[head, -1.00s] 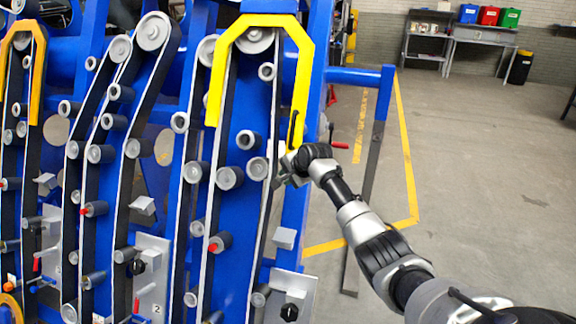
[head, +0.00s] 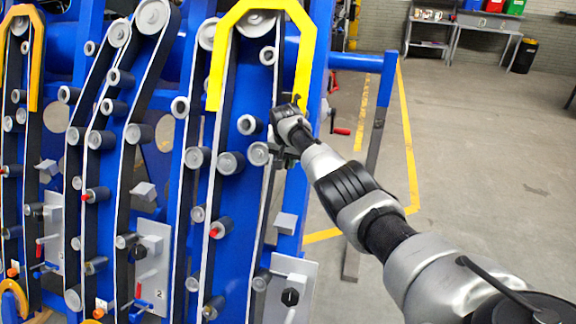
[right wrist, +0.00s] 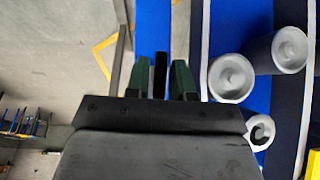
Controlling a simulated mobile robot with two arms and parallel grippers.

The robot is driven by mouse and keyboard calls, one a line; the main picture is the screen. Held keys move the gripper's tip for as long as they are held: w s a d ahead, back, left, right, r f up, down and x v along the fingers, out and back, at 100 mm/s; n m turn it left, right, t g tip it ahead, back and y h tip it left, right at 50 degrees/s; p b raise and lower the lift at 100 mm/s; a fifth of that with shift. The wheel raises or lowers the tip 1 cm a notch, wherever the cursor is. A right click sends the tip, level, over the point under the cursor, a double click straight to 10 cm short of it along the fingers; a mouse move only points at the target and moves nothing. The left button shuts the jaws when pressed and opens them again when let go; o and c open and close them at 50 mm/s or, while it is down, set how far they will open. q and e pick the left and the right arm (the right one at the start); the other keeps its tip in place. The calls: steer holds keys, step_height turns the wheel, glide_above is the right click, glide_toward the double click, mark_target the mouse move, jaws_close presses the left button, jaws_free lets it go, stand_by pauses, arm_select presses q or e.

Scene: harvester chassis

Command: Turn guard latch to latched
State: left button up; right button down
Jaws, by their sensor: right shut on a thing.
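The yellow guard (head: 303,60) is an upside-down U over the belt run nearest my right arm. The guard latch is a dark bar at the lower end of the guard's right leg. In the head view my right gripper (head: 284,114) is at that lower end and hides most of the latch. In the right wrist view the black latch bar (right wrist: 160,75) stands between the two green-sided fingers (right wrist: 161,82), which are shut on it. How far the latch is turned cannot be told. My left gripper is not in view.
Blue chassis posts (head: 317,80) and grey rollers (head: 231,164) crowd the space left of my right gripper. A red-tipped lever (head: 341,131) sticks out just to its right. Open floor (head: 480,190) lies farther right, with a workbench (head: 485,25) at the back.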

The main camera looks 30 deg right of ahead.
steer(key=shift+f+n+b, duration=0.1)
steer(key=shift+n+b, duration=0.2)
steer(key=shift+b, duration=0.05)
steer(key=shift+g+h, duration=0.3)
steer(key=c, duration=1.2)
jaws_free()
steer(key=shift+o, duration=0.2)
steer(key=shift+v, duration=0.8)
steer(key=b+v, duration=0.2)
steer(key=v, duration=0.7)
